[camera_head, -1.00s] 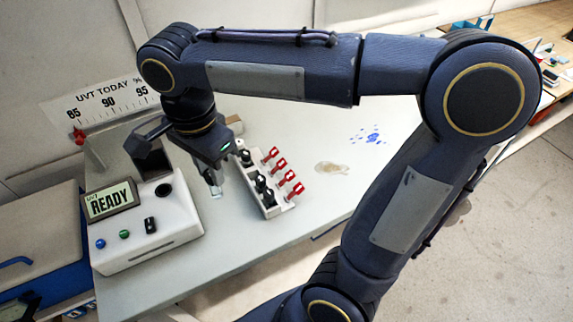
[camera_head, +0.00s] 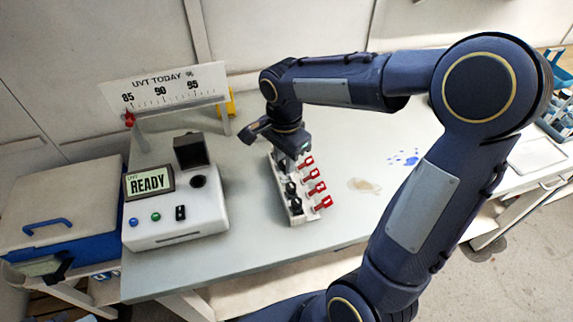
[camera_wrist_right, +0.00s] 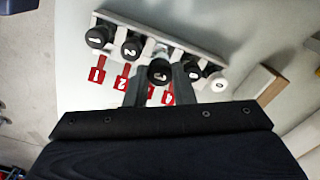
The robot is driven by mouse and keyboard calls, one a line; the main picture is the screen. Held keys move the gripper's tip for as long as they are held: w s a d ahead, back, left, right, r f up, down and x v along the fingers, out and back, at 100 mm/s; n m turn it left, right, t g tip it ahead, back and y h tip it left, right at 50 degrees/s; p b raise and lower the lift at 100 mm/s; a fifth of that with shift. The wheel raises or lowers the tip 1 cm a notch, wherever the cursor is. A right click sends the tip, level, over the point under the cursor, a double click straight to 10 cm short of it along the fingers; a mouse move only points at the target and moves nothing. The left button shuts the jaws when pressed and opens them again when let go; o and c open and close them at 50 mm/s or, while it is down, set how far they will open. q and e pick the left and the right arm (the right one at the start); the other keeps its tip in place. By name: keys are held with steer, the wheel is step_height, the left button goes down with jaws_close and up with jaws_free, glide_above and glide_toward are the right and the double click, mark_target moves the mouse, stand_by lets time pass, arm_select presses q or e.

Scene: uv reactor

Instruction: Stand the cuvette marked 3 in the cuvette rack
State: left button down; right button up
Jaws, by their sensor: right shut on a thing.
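My right gripper (camera_head: 289,168) is over the far part of the cuvette rack (camera_head: 297,219), pointing down. In the right wrist view the gripper (camera_wrist_right: 160,88) is shut on a cuvette with a dark cap (camera_wrist_right: 159,70); its mark is partly shaded and looks like a 3. My left gripper is not in view.
The table between is clear.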

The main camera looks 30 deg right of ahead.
steer(key=shift+w+d+f, duration=0.1)
steer(key=shift+d+f, duration=0.1)
steer(key=shift+f, duration=0.1)
steer(key=shift+w+d+f, duration=0.15)
steer(key=shift+f, duration=1.6)
steer(key=shift+f, duration=0.25)
steer(key=o, duration=0.7)
steer(key=shift+r, duration=0.1)
steer(key=shift+c, duration=0.2)
